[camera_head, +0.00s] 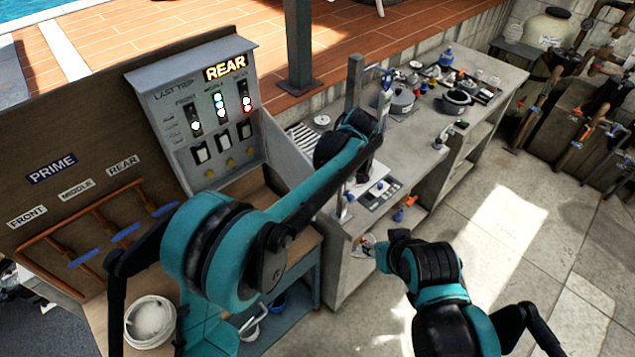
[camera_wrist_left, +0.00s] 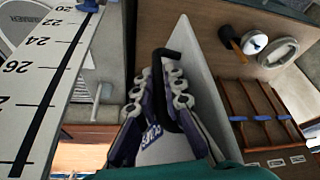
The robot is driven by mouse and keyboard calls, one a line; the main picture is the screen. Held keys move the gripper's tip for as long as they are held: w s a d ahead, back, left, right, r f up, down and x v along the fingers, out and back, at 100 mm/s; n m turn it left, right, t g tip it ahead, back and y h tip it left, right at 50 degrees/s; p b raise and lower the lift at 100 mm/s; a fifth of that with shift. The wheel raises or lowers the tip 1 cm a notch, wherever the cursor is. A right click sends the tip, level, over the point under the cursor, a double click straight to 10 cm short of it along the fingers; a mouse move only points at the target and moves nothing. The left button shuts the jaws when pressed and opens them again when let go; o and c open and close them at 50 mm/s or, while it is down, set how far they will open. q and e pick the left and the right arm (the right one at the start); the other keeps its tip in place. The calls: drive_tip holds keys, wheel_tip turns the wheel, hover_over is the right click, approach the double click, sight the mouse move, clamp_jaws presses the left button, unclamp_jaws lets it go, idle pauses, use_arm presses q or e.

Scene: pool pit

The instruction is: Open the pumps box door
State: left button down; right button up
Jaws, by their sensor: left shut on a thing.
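In the left wrist view my left gripper (camera_wrist_left: 172,85) is shut on a black bent handle (camera_wrist_left: 157,62), with fingers on both sides of it. Behind the handle is a pale tapering panel (camera_wrist_left: 200,70) with blue lettering, partly covered by the fingers. Whether this panel is the pumps box door, and whether it stands ajar, I cannot tell. In the head view a grey control box (camera_head: 165,95) with lit indicators and a REAR sign stands at the left.
A brown board (camera_head: 100,135) with copper pipes and blue valve handles stands left of the control box. A workbench (camera_head: 425,125) with pots and tools runs along the wall. A numbered white ruler (camera_wrist_left: 45,90) is close in the wrist view. Tiled floor (camera_head: 500,235) lies open at the right.

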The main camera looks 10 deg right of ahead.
use_arm(q)
drive_tip(key=shift+s+d+f, duration=0.1)
drive_tip(key=c, duration=1.9)
unclamp_jaws()
drive_tip(key=shift+d, duration=0.1)
drive_tip(key=shift+r, duration=0.35)
drive_tip(key=v, duration=1.1)
drive_tip(key=shift+s+r, duration=0.2)
drive_tip(key=shift+r, duration=0.05)
drive_tip(key=shift+d, duration=0.1)
drive_tip(key=shift+w+d+p+v, duration=0.1)
drive_tip(key=shift+w+p+v, duration=0.25)
drive_tip(key=shift+p+v, duration=1)
drive_tip(key=shift+w+d+p+v, duration=0.1)
drive_tip(key=shift+w+p+v, duration=0.2)
drive_tip(key=shift+p+v, duration=1.05)
drive_tip(key=shift+w+p+v, duration=0.35)
drive_tip(key=shift+p+v, duration=0.65)
drive_tip(key=shift+v, duration=0.65)
